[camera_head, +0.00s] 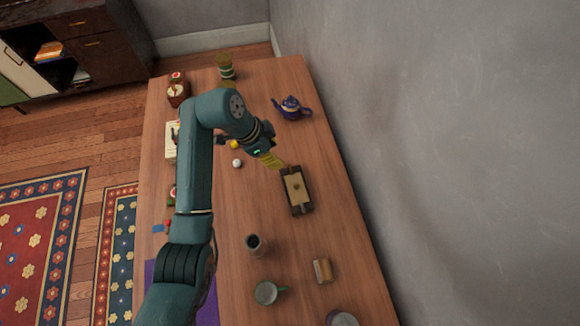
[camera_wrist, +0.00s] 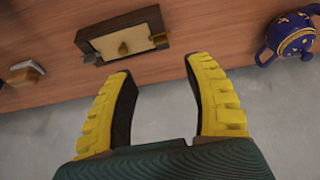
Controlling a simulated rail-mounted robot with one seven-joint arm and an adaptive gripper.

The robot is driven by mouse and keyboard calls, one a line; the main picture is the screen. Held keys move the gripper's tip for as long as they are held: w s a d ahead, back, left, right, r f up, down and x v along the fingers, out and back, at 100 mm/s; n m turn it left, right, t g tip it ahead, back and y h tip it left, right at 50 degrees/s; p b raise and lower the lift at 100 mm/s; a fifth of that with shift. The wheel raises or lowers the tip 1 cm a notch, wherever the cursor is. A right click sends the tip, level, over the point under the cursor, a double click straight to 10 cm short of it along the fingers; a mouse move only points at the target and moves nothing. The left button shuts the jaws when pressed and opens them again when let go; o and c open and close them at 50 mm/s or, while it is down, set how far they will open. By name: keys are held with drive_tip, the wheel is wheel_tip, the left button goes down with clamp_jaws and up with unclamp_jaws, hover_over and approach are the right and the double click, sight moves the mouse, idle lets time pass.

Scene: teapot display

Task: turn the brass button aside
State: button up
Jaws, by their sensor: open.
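A small dark wooden box (camera_head: 309,203) with a pale cream top lies on the table right of centre. In the wrist view my gripper (camera_wrist: 160,68) is open and empty, with no visible contact with the box.
A blue teapot (camera_head: 291,108) stands on the table (camera_head: 222,210) beyond the box, near the grey wall (camera_head: 430,150). A dark cup (camera_head: 254,243), a green mug (camera_head: 267,293) and a small block (camera_head: 322,270) stand nearer. A white ball (camera_head: 237,163) lies left of my gripper.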

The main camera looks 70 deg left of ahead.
sight(290, 167)
drive_tip(key=b+x, duration=0.2)
drive_tip(key=x, duration=0.9)
drive_tip(key=shift+w+a+b, duration=0.1)
drive_tip(key=shift+w+b, duration=0.05)
drive_tip(key=shift+b, duration=0.2)
clamp_jaws()
